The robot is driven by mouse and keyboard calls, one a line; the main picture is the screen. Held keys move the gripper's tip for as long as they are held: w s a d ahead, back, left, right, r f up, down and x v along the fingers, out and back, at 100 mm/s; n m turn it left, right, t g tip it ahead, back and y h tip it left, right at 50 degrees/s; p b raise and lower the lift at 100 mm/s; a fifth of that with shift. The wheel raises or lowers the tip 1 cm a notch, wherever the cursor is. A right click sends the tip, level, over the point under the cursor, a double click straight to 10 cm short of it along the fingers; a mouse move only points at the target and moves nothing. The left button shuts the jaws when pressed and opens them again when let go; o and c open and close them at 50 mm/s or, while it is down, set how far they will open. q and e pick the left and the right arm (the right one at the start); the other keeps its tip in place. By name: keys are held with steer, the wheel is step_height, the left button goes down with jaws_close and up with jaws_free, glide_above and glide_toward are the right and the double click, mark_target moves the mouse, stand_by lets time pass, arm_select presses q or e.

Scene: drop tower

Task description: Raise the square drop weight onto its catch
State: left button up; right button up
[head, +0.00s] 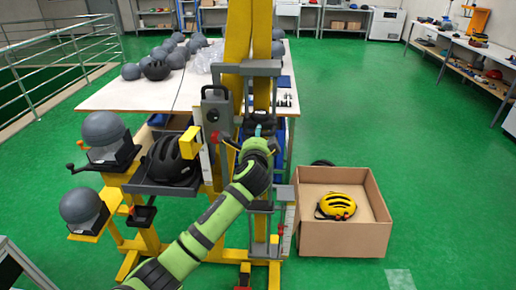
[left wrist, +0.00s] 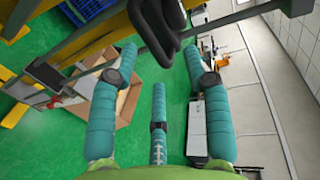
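The drop tower (head: 238,40) has twin yellow uprights and a grey crosspiece. A dark block (head: 258,120) sits between the uprights, just above my left gripper (head: 258,136); it may be the square drop weight, but I cannot tell for sure. In the left wrist view the teal fingers of my left gripper (left wrist: 160,52) stand wide apart. A black looped handle (left wrist: 154,28) lies just beyond the fingertips, not clasped. The catch cannot be made out. A grey housing (head: 216,108) with a red knob stands left of the gripper. My right gripper is out of view.
A black helmet (head: 170,158) rests on a side tray, beside grey headforms (head: 105,135). A cardboard box (head: 345,238) with a yellow helmet (head: 336,206) stands at right. A white table (head: 140,95) stands behind. Green floor at right is largely clear.

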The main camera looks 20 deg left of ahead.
arm_select(q)
steer(key=v, duration=0.4)
steer(key=shift+s+d+f, duration=0.2)
steer(key=shift+s, duration=0.15)
